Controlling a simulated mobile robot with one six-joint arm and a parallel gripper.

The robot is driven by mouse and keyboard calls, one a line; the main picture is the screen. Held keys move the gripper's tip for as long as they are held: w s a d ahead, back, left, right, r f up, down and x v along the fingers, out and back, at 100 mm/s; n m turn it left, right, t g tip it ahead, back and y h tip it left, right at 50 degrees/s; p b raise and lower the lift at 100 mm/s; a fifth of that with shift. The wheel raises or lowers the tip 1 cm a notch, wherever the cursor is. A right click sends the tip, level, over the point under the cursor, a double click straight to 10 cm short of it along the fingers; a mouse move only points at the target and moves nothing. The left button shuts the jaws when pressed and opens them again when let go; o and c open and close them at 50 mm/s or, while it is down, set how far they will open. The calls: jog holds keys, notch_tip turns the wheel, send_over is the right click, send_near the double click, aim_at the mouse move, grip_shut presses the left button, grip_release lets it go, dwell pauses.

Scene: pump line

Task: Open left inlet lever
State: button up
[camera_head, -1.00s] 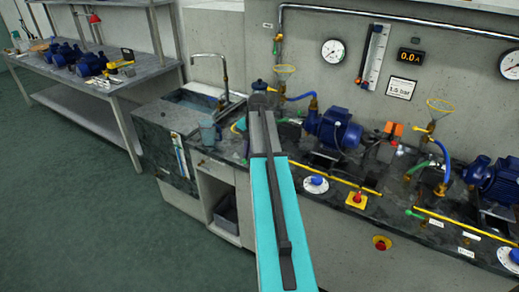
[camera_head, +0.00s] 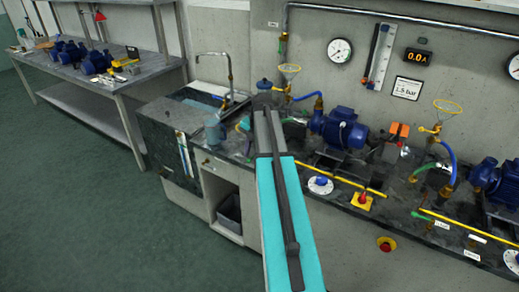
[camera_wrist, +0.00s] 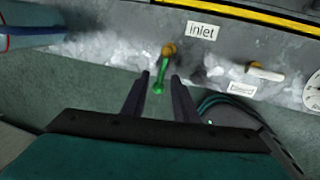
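In the wrist view, the left inlet lever (camera_wrist: 162,73) is a slim green handle on a brass fitting (camera_wrist: 168,50), just below the "inlet" label (camera_wrist: 201,31). It points down the picture, toward my gripper (camera_wrist: 160,77). The gripper's two dark fingers are apart, one on each side of the lever's free end, with a gap showing on both sides. Whether they are level with it in depth I cannot tell. In the head view, my arm reaches over the bench front and hides the fingers and this lever.
A white-handled bleed valve (camera_wrist: 265,72) is right of the lever, above the "bleed" label (camera_wrist: 242,89). The left blue pump (camera_head: 343,128), yellow rail (camera_head: 345,182) and red stop button (camera_head: 362,201) stand right of my arm. The sink (camera_head: 200,97) is left.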

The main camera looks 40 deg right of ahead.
jog(key=shift+s+d+r, duration=0.1)
jog(key=shift+s+r, duration=0.15)
jog(key=shift+r, duration=0.5)
notch_tip(320, 180, up, 12)
jog(key=s+b, duration=0.2)
jog(key=shift+d, duration=0.35)
dwell(0.4)
